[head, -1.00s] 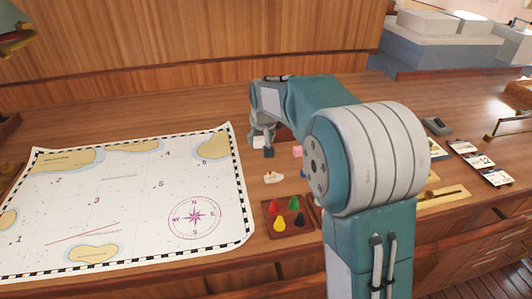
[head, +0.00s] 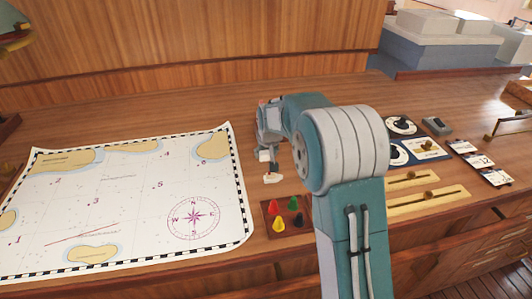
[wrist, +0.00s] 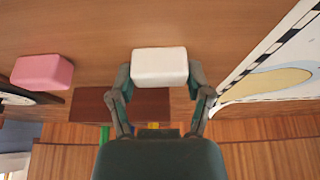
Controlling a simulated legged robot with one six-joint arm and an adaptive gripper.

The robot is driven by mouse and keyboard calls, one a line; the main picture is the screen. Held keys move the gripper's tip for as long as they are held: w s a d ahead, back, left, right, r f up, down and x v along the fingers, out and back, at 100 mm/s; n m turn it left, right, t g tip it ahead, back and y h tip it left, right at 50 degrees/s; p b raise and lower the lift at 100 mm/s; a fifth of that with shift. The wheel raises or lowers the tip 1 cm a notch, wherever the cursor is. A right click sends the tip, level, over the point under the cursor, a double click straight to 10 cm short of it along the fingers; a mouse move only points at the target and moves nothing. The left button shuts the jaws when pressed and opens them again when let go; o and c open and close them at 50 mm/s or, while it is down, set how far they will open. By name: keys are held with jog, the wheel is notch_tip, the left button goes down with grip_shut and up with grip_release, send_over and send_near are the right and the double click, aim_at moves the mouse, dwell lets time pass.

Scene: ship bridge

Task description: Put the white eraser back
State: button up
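The white eraser (wrist: 160,66) is between my two fingers in the wrist view, with a finger against each end. My gripper (wrist: 160,80) looks shut on it. In the head view the white eraser (head: 264,155) shows at the tip of my gripper (head: 268,162), just right of the chart. It appears to be above the desk, but the exact height is unclear. A pink eraser (wrist: 42,72) lies apart to the left in the wrist view; my arm hides it in the head view.
The chart (head: 120,205) covers the left of the desk. A brown tray (head: 272,238) holds coloured pawns. Brass sliders (head: 428,194), dials (head: 402,125) and cards (head: 482,161) are at the right. The back desk is clear.

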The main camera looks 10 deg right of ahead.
jog(key=o, duration=0.4)
jog(key=v, duration=1.2)
jog(key=s+r, duration=0.3)
jog(key=s, duration=0.5)
jog(key=s+r, duration=0.4)
jog(key=s, duration=0.5)
jog(key=shift+t, duration=0.5)
jog(key=s+f, duration=0.1)
jog(key=s, duration=0.4)
jog(key=s+f, duration=0.1)
jog(key=s, duration=0.5)
jog(key=s+f, duration=0.2)
jog(key=s, duration=0.4)
jog(key=shift+s, duration=0.25)
jog(key=shift+o, duration=0.2)
